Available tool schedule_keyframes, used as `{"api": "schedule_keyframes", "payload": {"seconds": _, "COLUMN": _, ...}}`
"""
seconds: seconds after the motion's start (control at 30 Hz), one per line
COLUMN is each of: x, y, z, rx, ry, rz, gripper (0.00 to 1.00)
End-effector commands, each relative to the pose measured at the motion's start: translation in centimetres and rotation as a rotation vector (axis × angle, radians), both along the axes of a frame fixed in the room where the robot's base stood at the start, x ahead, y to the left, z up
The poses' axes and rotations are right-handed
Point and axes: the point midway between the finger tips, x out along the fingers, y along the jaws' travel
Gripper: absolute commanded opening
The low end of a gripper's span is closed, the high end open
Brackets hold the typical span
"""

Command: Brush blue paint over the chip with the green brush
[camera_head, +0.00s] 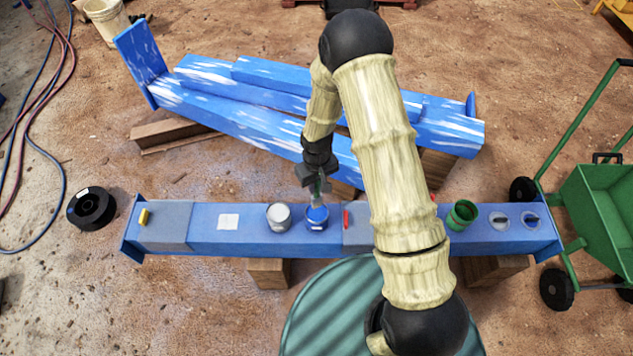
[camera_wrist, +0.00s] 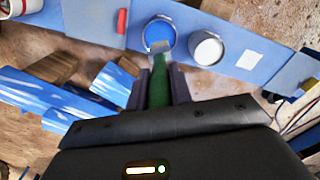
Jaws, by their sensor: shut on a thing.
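My gripper (camera_head: 317,186) is shut on the green brush (camera_wrist: 160,88), just above the long blue beam (camera_head: 255,243). The brush's pale bristles point at the open blue paint can (camera_wrist: 150,33) and overlap its mouth in the wrist view. In the head view the brush tip hangs over or in this can (camera_head: 316,224); I cannot tell whether it touches the paint. A pale square patch (camera_head: 228,222), seemingly the chip, lies on the beam left of the cans. It also shows in the wrist view (camera_wrist: 248,60).
A can with whitish contents (camera_head: 279,217) stands between the patch and the blue can. A red piece (camera_head: 346,220), a green cup (camera_head: 462,215) and a yellow piece (camera_head: 144,217) are also on the beam. Blue-and-white painted beams (camera_head: 240,115) lie behind. A green cart (camera_head: 600,205) stands right.

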Motion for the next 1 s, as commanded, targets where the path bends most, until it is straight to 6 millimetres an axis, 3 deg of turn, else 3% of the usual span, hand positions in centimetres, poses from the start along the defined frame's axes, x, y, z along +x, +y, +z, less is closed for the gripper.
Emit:
{"api": "schedule_keyframes", "payload": {"seconds": 0.7, "x": 0.0, "y": 0.0, "z": -5.5, "rx": 0.0, "ry": 0.0, "rz": 0.001, "gripper": 0.0}}
{"api": "schedule_keyframes", "payload": {"seconds": 1.0, "x": 0.0, "y": 0.0, "z": -6.4, "rx": 0.0, "ry": -0.001, "rz": 0.0, "gripper": 0.0}}
